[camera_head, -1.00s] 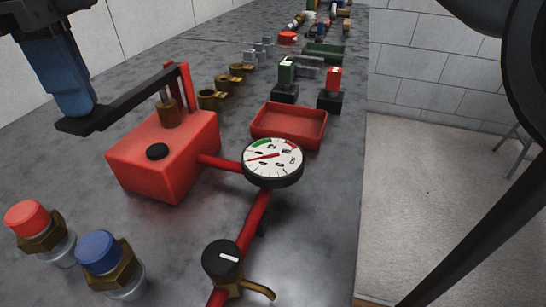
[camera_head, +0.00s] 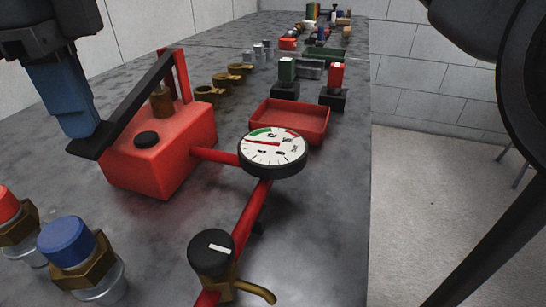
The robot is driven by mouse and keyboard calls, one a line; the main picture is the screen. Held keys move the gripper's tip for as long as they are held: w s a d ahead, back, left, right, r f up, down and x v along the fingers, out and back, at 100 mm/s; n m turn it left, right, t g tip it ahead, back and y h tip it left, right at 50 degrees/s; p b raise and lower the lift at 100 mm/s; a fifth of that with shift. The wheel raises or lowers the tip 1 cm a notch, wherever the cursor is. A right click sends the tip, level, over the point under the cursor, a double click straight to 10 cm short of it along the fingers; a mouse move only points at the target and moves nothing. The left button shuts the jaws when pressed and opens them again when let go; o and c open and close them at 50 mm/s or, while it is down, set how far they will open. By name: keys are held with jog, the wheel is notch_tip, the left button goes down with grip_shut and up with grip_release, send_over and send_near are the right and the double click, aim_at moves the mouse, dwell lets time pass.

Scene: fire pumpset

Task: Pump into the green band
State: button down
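The red pump box (camera_head: 160,160) stands on the grey bench at left, with a black knob on top. Its black lever (camera_head: 130,110) slopes from a red upright (camera_head: 182,75) down to a flat end at left. My gripper (camera_head: 80,128) has blue fingers that meet the top of that lever end; they show as one block, so its opening cannot be told. A red pipe joins the box to a round white gauge (camera_head: 273,155) with a green band at upper left and a red band at upper right. Its red needle points left, just below the green band.
A black valve knob (camera_head: 211,253) with a white mark and a brass spout stand in front. A blue-capped fitting (camera_head: 72,245) and a red-capped one (camera_head: 10,215) are at lower left. A red tray (camera_head: 290,120) lies behind the gauge. Several fittings line the bench's far end.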

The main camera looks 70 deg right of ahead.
jog(key=shift+f, duration=0.45)
jog(key=shift+r+p, duration=1.5)
jog(key=shift+r, duration=1.45)
jog(key=shift+f, duration=0.1)
jog(key=shift+f+b, duration=2.65)
jog(key=shift+f, duration=0.05)
jog(key=shift+r, duration=0.1)
jog(key=shift+r+p, duration=1.65)
jog(key=shift+r, duration=1.1)
